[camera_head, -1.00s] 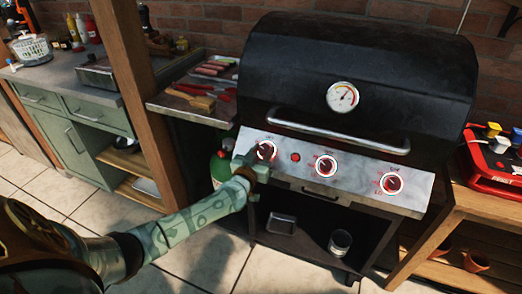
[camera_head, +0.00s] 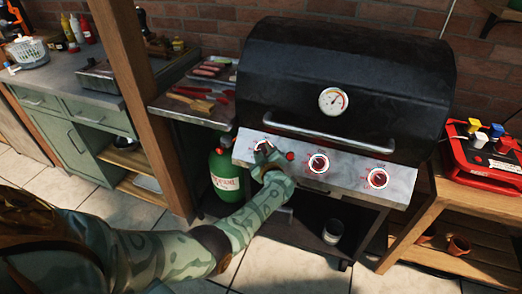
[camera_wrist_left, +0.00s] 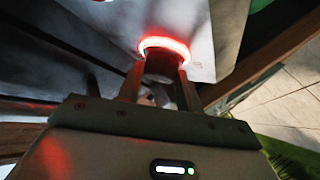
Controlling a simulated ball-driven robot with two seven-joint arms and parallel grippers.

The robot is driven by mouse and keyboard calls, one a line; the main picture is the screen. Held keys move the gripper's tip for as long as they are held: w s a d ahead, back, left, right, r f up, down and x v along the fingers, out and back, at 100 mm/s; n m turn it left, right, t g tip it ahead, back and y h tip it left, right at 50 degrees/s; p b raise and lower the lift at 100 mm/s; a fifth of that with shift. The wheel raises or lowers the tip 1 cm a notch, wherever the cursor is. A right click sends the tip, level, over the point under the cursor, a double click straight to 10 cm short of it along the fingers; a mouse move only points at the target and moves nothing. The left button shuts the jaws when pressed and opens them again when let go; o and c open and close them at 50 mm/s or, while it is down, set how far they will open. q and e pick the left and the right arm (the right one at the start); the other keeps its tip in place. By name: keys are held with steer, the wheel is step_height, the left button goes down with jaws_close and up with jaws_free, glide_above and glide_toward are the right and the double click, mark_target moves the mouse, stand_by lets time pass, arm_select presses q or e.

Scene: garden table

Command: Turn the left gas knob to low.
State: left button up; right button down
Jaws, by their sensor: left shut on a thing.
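The black gas grill (camera_head: 340,80) stands against the brick wall with its lid closed. Its silver front panel (camera_head: 340,174) has several knobs in a row. My left gripper (camera_head: 264,155) is at the left gas knob, shut on it and hiding most of it. In the left wrist view the two fingers hold the left gas knob (camera_wrist_left: 164,62), with a glowing red-white ring (camera_wrist_left: 166,45) around its base. The knob's pointer and setting cannot be read. The middle knob (camera_head: 319,163) and right knob (camera_head: 377,178) are free. My right gripper is not in view.
A green propane bottle (camera_head: 225,172) stands below the panel's left end. The lid handle (camera_head: 328,132) runs above the knobs. A side shelf with food (camera_head: 205,97) is left, and a red case (camera_head: 485,155) sits on the wooden table at right.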

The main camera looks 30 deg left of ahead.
arm_select(q)
steer(key=shift+w+d+n+g, duration=0.15)
steer(key=shift+n+g, duration=1.45)
steer(key=shift+n, duration=0.5)
steer(key=o, duration=1)
steer(key=shift+r, duration=0.1)
